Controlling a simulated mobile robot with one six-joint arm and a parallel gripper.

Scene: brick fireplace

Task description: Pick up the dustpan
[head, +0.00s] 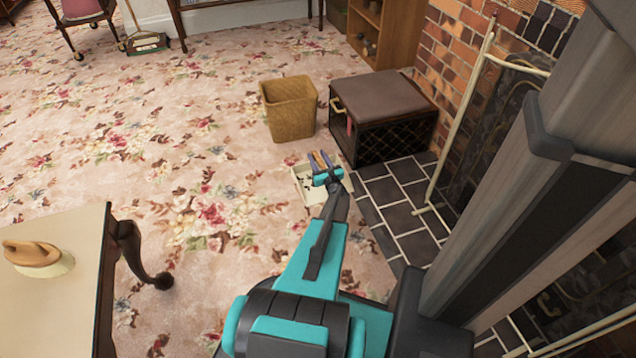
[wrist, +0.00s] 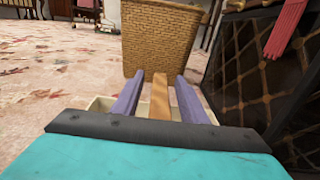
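The dustpan (head: 298,181) is a small cream pan with dark specks in it, lying on the floor in front of the basket. Its cream rim also shows in the wrist view (wrist: 98,103), partly hidden behind my gripper. A brown wooden handle (wrist: 160,98), apparently the dustpan's, shows between my fingers. My gripper (wrist: 160,95) has two purple-blue fingers, open, one on each side of the handle with a visible gap on both sides. In the head view my gripper (head: 320,161) is over the dustpan. I cannot tell how far down the fingers reach along the handle.
A wicker basket (head: 289,108) stands just beyond the dustpan. A dark crate with a brown cushion (head: 382,98) stands close on the right, by the brick fireplace and its dark tiled hearth (head: 392,203). A cream-topped table (head: 62,275) is at lower left. Carpet to the left is clear.

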